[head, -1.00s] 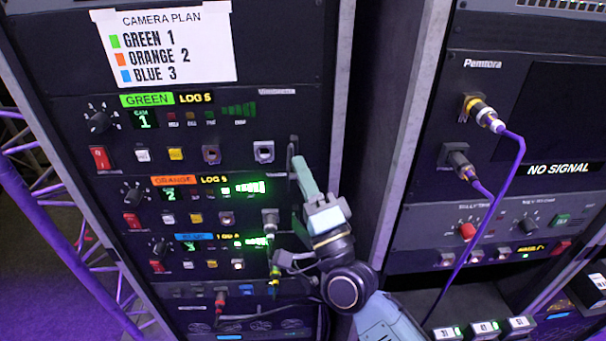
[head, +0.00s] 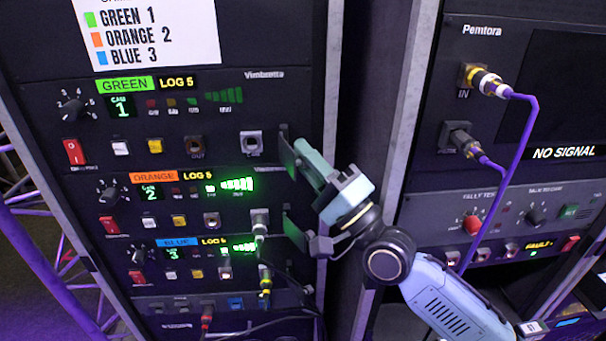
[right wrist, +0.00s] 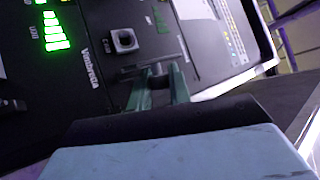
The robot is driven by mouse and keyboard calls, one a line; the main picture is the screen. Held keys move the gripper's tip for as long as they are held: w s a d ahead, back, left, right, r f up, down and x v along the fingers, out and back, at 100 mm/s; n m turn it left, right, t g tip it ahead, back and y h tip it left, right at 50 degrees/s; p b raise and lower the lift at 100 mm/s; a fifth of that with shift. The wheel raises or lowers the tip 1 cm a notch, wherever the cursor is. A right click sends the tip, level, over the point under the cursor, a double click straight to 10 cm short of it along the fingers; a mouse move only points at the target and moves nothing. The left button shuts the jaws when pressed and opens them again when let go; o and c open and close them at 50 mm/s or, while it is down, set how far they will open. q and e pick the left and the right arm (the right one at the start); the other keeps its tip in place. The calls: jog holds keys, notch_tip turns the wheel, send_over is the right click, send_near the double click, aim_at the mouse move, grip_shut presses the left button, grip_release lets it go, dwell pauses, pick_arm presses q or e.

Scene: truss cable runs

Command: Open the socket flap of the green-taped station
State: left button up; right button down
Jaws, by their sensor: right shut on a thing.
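The green-taped station (head: 125,84) is the top unit of the left rack, with a green label and a display reading 1. Its socket (head: 251,144) at the right end is uncovered, and the square socket also shows in the right wrist view (right wrist: 123,40). The dark flap (head: 286,150) stands at the right of the socket, swung off it. My right gripper (head: 300,150) is shut on the flap; in the right wrist view its green fingers (right wrist: 158,88) close around a small dark piece beside the socket. My left gripper is not in view.
The orange station (head: 155,176) and blue station (head: 175,241) sit below, with cables plugged in at their right (head: 262,240). A second rack (head: 480,130) with purple cables (head: 528,125) stands at the right. A paper camera plan (head: 150,35) is above.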

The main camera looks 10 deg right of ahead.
dwell(0.3)
jog(key=c, duration=1.3)
grip_release()
